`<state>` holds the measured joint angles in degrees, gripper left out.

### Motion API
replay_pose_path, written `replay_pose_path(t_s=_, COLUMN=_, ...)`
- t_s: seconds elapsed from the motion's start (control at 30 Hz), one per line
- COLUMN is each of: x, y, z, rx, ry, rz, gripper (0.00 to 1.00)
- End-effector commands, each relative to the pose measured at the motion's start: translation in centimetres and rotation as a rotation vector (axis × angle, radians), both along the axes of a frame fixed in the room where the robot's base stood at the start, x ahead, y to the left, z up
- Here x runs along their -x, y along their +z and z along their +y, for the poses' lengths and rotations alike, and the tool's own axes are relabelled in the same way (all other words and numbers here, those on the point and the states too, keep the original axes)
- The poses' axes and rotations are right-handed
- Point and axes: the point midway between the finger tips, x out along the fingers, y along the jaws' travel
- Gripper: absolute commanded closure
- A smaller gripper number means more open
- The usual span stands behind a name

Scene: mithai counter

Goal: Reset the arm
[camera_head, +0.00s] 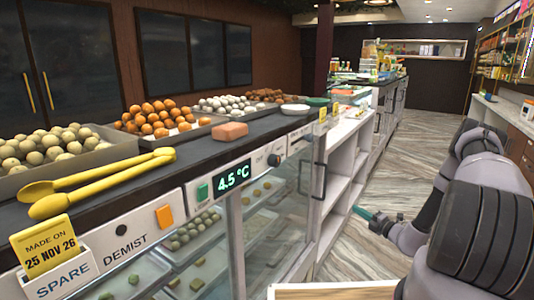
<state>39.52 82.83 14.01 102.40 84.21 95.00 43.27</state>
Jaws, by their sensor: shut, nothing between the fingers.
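My arm reaches in from the right side of the head view, bent at the elbow. My gripper (364,214) is small in the picture, with a teal tip pointing left toward the white shelves. It is shut and empty, out over the aisle and clear of the counter top. Parts of the gripper are too small to make out.
The dark counter top (250,133) on the left bears trays of round sweets, yellow tongs (95,184) and a pink block (230,131). Below is a glass display case with a 4.5 °C readout (232,178). White open shelves (343,180) stand beyond. The wood-look floor (415,160) is clear.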

Motion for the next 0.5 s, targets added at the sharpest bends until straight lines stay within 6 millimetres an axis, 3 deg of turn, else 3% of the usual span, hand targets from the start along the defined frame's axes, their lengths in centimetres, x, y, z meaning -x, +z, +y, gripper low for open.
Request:
replay_pose_path(t_s=0.27, x=-0.7, y=6.7, z=2.8, rx=0.18, ry=0.183, rz=-0.114, gripper=1.0)
replay_pose_path(t_s=0.37, x=-0.6, y=10.1, z=4.4, rx=0.277, ry=0.278, rz=-0.176, gripper=1.0)
replay_pose_path(t_s=0.5, x=0.4, y=16.0, z=7.4, rx=0.467, ry=0.456, rz=-0.302, gripper=1.0)
